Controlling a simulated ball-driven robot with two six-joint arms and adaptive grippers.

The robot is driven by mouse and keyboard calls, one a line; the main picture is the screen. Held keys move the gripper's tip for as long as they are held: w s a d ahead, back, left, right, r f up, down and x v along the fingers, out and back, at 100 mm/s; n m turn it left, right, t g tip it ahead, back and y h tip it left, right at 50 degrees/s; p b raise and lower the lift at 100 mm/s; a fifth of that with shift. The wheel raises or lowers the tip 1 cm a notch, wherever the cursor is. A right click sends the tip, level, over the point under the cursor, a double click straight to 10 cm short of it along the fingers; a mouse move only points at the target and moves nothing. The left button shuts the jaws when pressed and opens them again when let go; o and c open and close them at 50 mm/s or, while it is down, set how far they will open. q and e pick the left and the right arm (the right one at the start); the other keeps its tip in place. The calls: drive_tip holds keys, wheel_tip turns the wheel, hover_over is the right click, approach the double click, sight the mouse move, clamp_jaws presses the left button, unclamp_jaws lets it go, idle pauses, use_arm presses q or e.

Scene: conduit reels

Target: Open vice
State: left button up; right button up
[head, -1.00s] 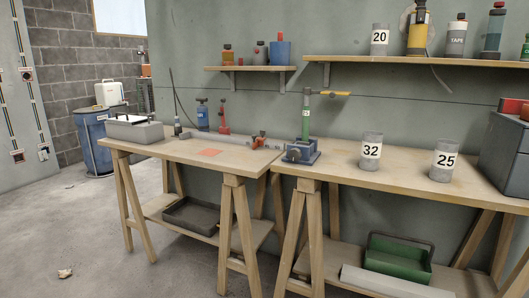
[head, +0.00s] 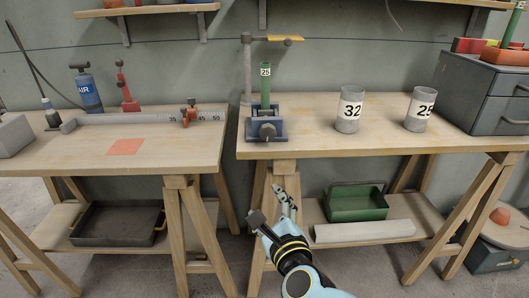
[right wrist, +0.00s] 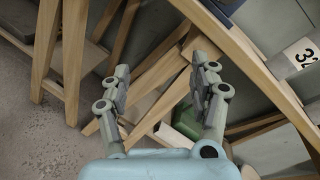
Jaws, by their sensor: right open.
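The blue vice (head: 266,124) stands near the left front edge of the right workbench. A green tube marked 25 (head: 265,84) stands upright at the vice; I cannot tell from here how tightly the jaws hold it. The vice's grey front end and handle (head: 267,132) face me. My right gripper (head: 272,208) is open and empty, below the bench top and in front of the vice. In the right wrist view its two fingers (right wrist: 160,83) are spread apart, with the underside and legs of the bench beyond. My left gripper is not in view.
A grey drawer box (head: 482,95) is at the far right. The left bench holds a ruler stop (head: 150,117) and an orange square (head: 125,146). A green toolbox (head: 357,203) sits below.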

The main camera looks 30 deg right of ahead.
sight(268, 134)
wheel_tip(268, 134, up, 10)
drive_tip(key=w+d+m+h, duration=0.2)
drive_tip(key=d+m+h, duration=0.1)
drive_tip(key=m, duration=0.6)
drive_tip(key=p+x, duration=0.1)
drive_tip(key=x, duration=0.9)
drive_tip(key=shift+w+d, duration=0.1)
drive_tip(key=shift+c, duration=0.3)
drive_tip(key=c, duration=1.1)
